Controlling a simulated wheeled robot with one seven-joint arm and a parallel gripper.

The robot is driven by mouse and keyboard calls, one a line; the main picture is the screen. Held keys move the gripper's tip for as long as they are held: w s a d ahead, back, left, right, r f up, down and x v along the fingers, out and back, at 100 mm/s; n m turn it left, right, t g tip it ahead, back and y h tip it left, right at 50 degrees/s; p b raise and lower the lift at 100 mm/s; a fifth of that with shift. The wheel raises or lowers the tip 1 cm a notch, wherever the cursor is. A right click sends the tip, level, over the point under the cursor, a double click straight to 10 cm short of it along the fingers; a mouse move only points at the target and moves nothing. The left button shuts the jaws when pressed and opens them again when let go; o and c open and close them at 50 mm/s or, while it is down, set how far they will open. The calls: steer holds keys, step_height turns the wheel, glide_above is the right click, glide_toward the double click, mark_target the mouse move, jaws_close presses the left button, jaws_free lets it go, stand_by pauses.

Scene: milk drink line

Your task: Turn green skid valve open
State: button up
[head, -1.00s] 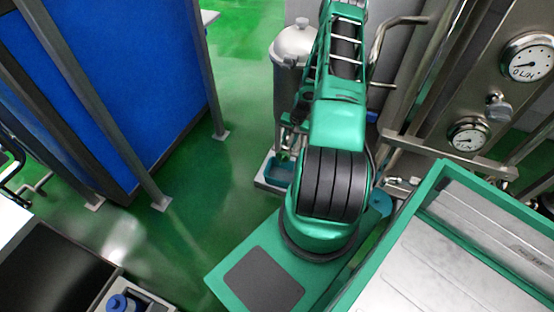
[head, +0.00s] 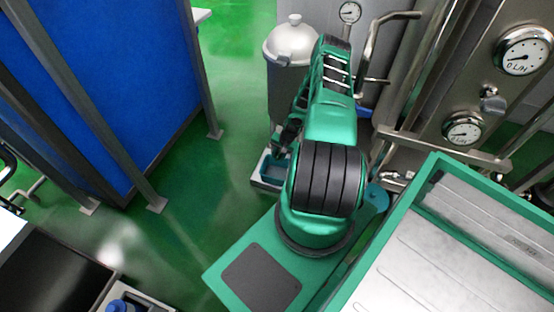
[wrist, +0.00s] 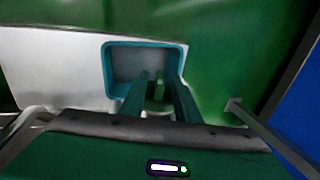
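No green valve can be made out for certain in either view. My gripper (wrist: 162,82) shows two green fingers with a gap between them in the wrist view. They point over a teal-rimmed tray (wrist: 108,68), and a small green piece (wrist: 160,92) shows between them. I cannot tell whether that piece is touched or what it is. In the head view my gripper is mostly hidden by my arm, low beside the steel vessel and above the same tray (head: 272,181).
A lidded steel vessel (head: 291,45) stands behind my arm. At right is a steel skid panel with gauges (head: 524,52), a metal knob (head: 492,103) and pipes (head: 392,28). A blue panel (head: 95,80) in a grey frame stands left. Green floor (head: 190,190) between is clear.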

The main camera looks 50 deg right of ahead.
steer(key=shift+x, duration=0.85)
jaws_close()
